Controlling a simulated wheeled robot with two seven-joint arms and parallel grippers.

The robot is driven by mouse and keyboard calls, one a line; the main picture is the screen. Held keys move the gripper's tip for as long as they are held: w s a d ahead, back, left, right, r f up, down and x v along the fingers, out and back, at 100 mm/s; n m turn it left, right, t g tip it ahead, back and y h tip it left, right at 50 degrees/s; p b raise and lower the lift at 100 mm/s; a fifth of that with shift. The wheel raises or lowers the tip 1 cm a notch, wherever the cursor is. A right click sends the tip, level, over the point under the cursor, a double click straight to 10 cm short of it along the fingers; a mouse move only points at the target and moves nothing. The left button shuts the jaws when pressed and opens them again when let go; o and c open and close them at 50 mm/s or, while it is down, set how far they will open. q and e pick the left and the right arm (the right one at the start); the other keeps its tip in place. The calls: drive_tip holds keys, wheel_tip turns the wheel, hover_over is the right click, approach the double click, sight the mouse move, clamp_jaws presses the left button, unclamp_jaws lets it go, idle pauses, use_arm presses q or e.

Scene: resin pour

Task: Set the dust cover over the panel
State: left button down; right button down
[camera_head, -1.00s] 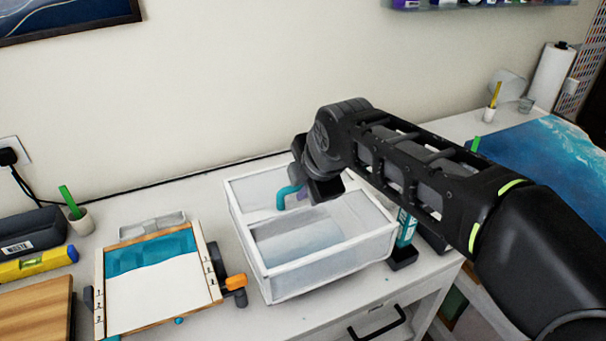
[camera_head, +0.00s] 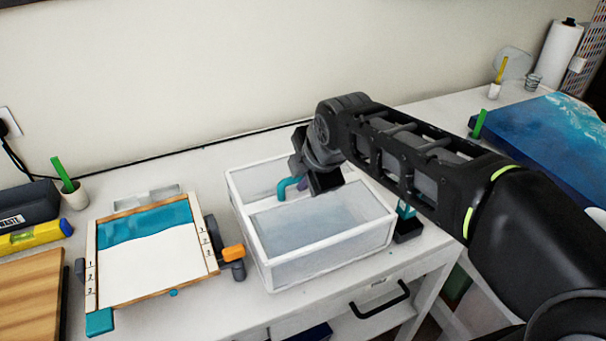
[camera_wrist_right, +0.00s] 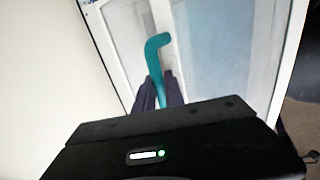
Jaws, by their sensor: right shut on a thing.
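The dust cover (camera_head: 315,275) is a clear box with white edges on the white table, right of the panel; it also shows in the right wrist view (camera_wrist_right: 230,50). A teal hooked handle (camera_head: 283,189) rises at its top. My right gripper (camera_wrist_right: 162,90) is shut on the handle, which sticks out between its fingers in the wrist view. In the head view the wrist hides part of the handle. The panel (camera_head: 150,265), white with a teal band and a wooden frame, lies at the left, uncovered. My left gripper is not in view.
An orange-handled clamp (camera_head: 233,254) sits at the panel's right edge, close to the cover. A yellow level (camera_head: 35,236), a cup with a green stick (camera_head: 72,193) and a wooden board (camera_head: 30,300) stand at the left. A blue painting (camera_head: 545,140) lies at the right.

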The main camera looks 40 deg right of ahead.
drive_tip(key=shift+f+b, duration=0.55)
drive_tip(key=shift+f, duration=0.6)
drive_tip(key=c, duration=1.3)
unclamp_jaws()
drive_tip(key=shift+c, duration=0.2)
drive_tip(key=v, duration=0.8)
drive_tip(key=shift+d+b, duration=0.1)
drive_tip(key=shift+b, duration=0.25)
